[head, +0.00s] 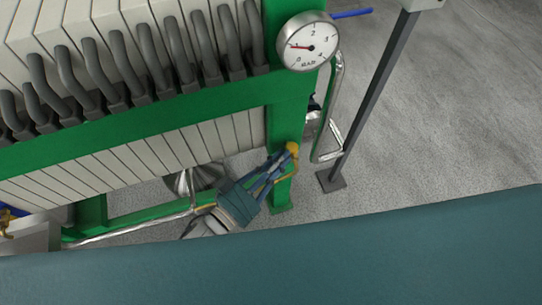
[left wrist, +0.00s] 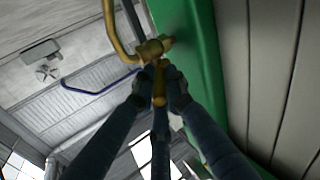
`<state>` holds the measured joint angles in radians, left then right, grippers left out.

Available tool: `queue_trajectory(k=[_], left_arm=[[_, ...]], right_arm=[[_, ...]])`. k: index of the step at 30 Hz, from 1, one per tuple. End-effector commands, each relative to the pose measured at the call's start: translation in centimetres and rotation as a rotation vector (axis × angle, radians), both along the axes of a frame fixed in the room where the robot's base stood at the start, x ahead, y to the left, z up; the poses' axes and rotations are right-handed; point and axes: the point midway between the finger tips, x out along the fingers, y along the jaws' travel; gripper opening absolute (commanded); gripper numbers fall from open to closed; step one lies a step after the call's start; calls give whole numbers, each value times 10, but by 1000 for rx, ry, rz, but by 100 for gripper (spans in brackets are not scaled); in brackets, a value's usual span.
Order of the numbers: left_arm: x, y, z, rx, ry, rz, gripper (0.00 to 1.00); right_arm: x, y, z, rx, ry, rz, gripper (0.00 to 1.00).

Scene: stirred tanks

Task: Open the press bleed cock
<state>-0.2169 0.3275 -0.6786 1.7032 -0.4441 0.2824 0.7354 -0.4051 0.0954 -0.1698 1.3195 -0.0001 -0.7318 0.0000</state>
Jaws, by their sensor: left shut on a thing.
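The press bleed cock (head: 292,148) is a small brass fitting on the green end post of the filter press. In the left wrist view its brass body (left wrist: 152,48) sticks out from the green post, with a bent brass pipe on it. Its yellow lever (left wrist: 159,88) lies between the fingers of my left gripper (left wrist: 160,78). In the head view my left gripper (head: 279,160) reaches up from the lower left to the cock and is shut on the lever. The fingers hide the lever's sides. My right gripper is not in view.
A pressure gauge (head: 308,41) is above the cock, its needle near 1. Grey hoses (head: 145,55) line the press plates (head: 190,143). A metal pipe (head: 333,110) and a grey post (head: 376,95) stand to the right. The floor beyond is clear.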

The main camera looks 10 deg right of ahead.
Motion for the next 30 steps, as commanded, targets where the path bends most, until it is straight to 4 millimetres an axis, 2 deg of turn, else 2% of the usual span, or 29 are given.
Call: queue_trajectory(k=[14,15,25,30], left_arm=[[0,0,0,1,-1,16,0],[0,0,0,1,-1,16,20],[-2,1,0,0,0,15,20],[-14,14,-1,0,3,15,20]], right_arm=[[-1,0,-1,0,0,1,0],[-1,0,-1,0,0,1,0],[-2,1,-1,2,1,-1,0],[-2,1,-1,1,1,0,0]])
